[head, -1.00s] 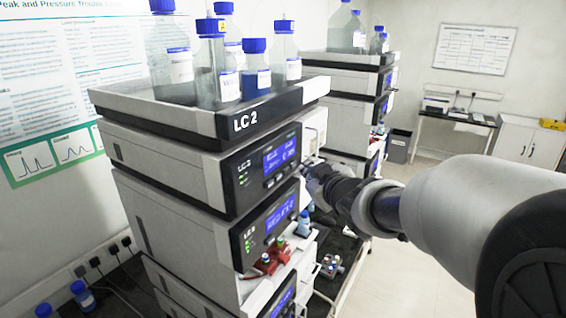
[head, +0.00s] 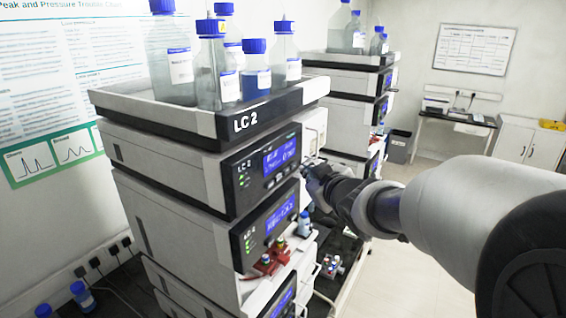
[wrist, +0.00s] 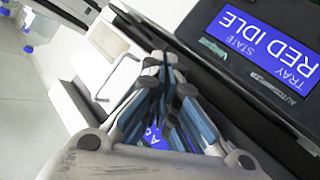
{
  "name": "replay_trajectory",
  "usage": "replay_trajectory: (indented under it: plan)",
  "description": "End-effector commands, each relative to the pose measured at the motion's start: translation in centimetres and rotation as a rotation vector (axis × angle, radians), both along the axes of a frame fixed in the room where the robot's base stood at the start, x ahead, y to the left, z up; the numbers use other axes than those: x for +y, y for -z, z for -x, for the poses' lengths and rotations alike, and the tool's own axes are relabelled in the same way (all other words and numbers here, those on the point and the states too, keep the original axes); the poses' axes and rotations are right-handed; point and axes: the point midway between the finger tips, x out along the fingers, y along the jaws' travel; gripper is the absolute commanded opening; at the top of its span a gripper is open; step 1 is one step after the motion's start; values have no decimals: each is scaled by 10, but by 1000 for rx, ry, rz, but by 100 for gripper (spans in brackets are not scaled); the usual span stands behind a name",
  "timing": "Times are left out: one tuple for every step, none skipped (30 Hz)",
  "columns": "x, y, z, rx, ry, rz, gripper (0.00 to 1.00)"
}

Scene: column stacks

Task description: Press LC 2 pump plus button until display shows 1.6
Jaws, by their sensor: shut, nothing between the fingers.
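The LC 2 stack stands at centre left in the head view, with its tray (head: 250,122) labelled LC2 on top. The upper module directly under it, the pump (head: 228,182), has a lit blue display (head: 279,154) whose digits are too small to read surely. Small buttons (head: 275,181) sit below that display; I cannot tell which is plus. My gripper (head: 308,170) is shut and empty, near the right front edge of this module. Contact cannot be told. In the wrist view my closed fingertips (wrist: 165,62) lie beside a panel with an inverted blue screen (wrist: 262,45) reading TRAY STATE RED IDLE.
Blue-capped bottles (head: 230,75) stand in the top tray. A second module (head: 270,228) with a blue display sits below the pump, with small red and green-topped items (head: 268,262) in front. Another stack (head: 350,95) stands behind. Open floor (head: 425,255) lies to the right.

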Motion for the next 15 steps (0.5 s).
replay_trajectory:
  plan:
    - [0,0,0,0,0,0,0]
    - [0,0,0,0,0,0,0]
    - [0,0,0,0,0,0,0]
    - [1,0,-1,0,0,0,0]
    - [1,0,-1,-1,0,0,0]
    - [2,0,-2,-1,-1,1,0]
    - [3,0,-2,-1,-1,1,0]
    - [4,1,-3,-1,-1,1,0]
    - [5,1,-4,-1,0,0,0]
    - [6,1,-4,-1,0,0,0]
    - [6,1,-5,0,0,0,0]
    - [7,1,-5,1,1,-1,0]
    - [7,1,-5,1,1,-1,0]
    - [7,1,-5,1,1,-1,0]
    - [7,0,-5,1,1,-1,0]
